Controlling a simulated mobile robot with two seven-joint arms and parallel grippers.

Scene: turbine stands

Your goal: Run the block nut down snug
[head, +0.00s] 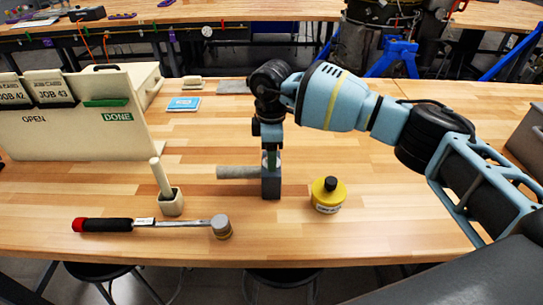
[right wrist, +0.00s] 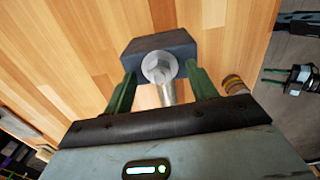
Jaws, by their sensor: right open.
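A dark grey block (head: 271,186) stands on the wooden bench in the middle of the head view, with a grey cylinder (head: 236,172) sticking out to its left. My right gripper (head: 271,158) points down over the block. Its green fingers (right wrist: 161,75) are open, one on each side of the nut, with visible gaps. I cannot tell how far the nut sits from the block's face.
A long tool with a red and black handle (head: 105,225) lies at the front left. A cup with a stick (head: 170,203) stands behind it. A yellow jar (head: 328,196) stands right of the block. A job board (head: 85,130) is at the left, and a blue card (head: 184,104) lies behind.

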